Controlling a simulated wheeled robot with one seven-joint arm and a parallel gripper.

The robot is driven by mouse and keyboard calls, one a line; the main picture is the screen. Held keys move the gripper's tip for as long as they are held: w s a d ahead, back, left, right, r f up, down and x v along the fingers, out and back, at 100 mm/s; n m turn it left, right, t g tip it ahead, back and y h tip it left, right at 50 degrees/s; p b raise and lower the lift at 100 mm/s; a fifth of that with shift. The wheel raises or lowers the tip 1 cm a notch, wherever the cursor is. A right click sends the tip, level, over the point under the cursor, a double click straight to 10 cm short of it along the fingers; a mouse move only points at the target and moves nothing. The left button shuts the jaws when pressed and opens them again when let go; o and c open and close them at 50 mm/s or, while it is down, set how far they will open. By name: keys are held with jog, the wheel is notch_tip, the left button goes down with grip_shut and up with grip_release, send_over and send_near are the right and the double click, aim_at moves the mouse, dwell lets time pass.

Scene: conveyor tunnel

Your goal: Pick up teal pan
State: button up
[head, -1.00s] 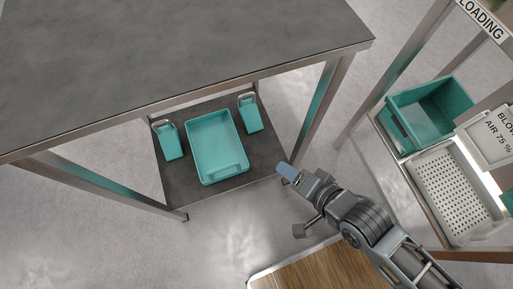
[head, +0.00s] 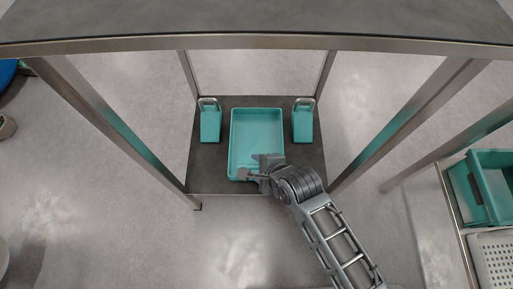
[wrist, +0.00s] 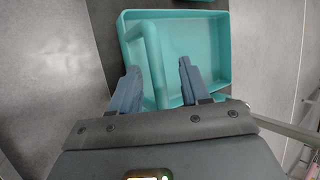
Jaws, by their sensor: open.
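The teal pan (head: 256,125) is a shallow rectangular tray lying flat on the dark lower shelf under the metal table. My gripper (head: 254,170) is over the pan's near edge in the head view and hides part of it. In the wrist view the pan (wrist: 203,42) has a raised teal bar along one side. My gripper (wrist: 157,82) is open there, with one finger to the left of the bar and the other to its right, over the pan's inside. I cannot tell how far down the fingers reach or whether they touch the bar.
Two teal blocks with metal handles stand on the shelf (head: 225,180), one left (head: 210,125) and one right (head: 303,125) of the pan. The tabletop (head: 250,20) and its legs frame the shelf. A teal bin (head: 495,185) stands far right. The floor in front is clear.

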jog(key=b+x, duration=0.1)
jog(key=x, duration=0.2)
jog(key=shift+f, duration=0.3)
grip_shut()
jog(key=shift+r, duration=0.1)
dwell(1.1)
